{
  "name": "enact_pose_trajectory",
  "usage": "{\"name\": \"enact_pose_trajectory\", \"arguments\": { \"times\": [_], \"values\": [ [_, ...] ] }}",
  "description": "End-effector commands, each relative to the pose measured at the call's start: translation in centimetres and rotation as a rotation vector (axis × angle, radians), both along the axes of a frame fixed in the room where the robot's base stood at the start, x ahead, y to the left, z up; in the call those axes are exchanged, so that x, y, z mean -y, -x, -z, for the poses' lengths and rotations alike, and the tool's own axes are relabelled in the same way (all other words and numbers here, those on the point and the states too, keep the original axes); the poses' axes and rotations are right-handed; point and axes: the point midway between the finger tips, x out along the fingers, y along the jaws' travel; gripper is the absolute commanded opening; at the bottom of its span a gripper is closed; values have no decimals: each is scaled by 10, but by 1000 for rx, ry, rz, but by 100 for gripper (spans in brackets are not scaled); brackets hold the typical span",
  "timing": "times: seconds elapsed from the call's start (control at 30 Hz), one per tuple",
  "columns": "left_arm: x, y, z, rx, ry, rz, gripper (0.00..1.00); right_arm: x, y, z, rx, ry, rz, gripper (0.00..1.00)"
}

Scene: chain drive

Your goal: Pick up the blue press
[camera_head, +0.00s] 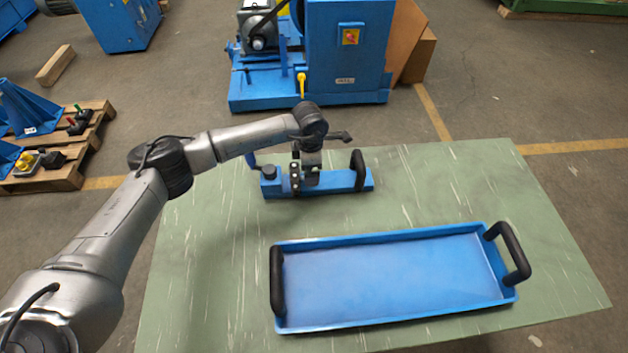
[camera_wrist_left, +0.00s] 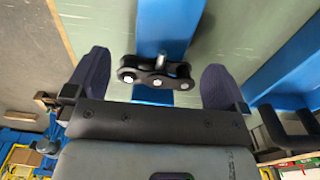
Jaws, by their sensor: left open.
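The blue press (camera_head: 338,182) lies on the green table near its far edge. It is a long blue bar with an upright black handle at its right end and a dark knob and blue lever at its left. My left gripper (camera_head: 309,176) is over the left-middle part of the press. In the left wrist view its two dark fingers (camera_wrist_left: 155,80) are apart, with a blue bar (camera_wrist_left: 165,28) and a dark chain link (camera_wrist_left: 158,72) with pins between them. I cannot tell whether the fingers touch anything. My right gripper is not in view.
A blue tray (camera_head: 400,232) with two black handles stands on the green table (camera_head: 205,270), in front of the press. A blue machine (camera_head: 347,55) stands on the floor behind the table. A wooden pallet (camera_head: 60,180) with blue parts is at the left. The table's left front is clear.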

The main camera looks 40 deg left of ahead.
Motion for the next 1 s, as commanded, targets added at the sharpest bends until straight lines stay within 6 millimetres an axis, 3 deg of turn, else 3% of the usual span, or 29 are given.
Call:
{"name": "enact_pose_trajectory", "arguments": {
  "times": [0.1, 0.47, 0.8, 1.0],
  "values": [
    [0, 0, 15, -1, 0, 0, 100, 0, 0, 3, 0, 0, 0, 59],
    [1, 1, 30, -1, 1, 1, 100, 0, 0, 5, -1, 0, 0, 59],
    [4, 5, 71, -1, 1, 0, 100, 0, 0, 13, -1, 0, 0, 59],
    [4, 4, 74, 1, 1, 0, 100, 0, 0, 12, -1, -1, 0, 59]
  ]
}}
